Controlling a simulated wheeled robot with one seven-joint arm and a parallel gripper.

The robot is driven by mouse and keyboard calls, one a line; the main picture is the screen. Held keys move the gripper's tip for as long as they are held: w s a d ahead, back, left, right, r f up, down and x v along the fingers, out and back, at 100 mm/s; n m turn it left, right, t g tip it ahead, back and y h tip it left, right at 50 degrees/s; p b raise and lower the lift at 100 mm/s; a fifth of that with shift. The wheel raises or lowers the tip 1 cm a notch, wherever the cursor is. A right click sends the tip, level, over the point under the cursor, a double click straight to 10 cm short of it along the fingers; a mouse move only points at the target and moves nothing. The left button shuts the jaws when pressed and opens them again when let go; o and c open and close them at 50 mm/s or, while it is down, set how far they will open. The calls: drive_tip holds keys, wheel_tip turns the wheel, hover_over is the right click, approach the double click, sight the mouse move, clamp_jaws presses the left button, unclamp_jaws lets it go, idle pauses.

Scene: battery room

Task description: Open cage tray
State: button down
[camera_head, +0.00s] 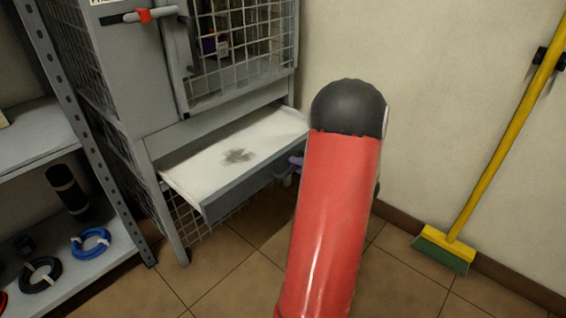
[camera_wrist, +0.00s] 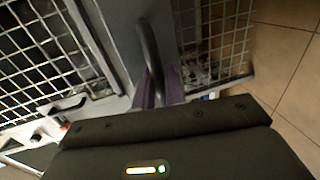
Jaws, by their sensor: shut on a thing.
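The cage tray (camera_head: 192,174) is a shallow white pan with a grey front, standing well out from the lower part of the wire-mesh cage (camera_head: 242,50). A dark smudge marks its top. My gripper (camera_wrist: 162,90) has purple fingers shut on a dark curved bar handle (camera_wrist: 149,48) in the wrist view. In the head view, a small part of my gripper (camera_head: 296,162) shows at the right end of the tray front. My red arm hides the rest of it.
The cage door above has a red-marked latch (camera_head: 144,16). A metal shelf (camera_head: 100,262) with cable coils stands on the left. A broom (camera_head: 446,248) leans on the right wall. Tiled floor (camera_head: 215,290) is clear in front of the tray.

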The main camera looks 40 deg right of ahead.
drive_tip(key=shift+f+v, duration=0.2)
drive_tip(key=shift+v, duration=0.9)
drive_tip(key=c, duration=1.8)
unclamp_jaws()
drive_tip(key=v, duration=0.7)
drive_tip(key=shift+s+d, duration=0.1)
drive_tip(key=shift+s, duration=0.3)
drive_tip(key=shift+r, duration=0.1)
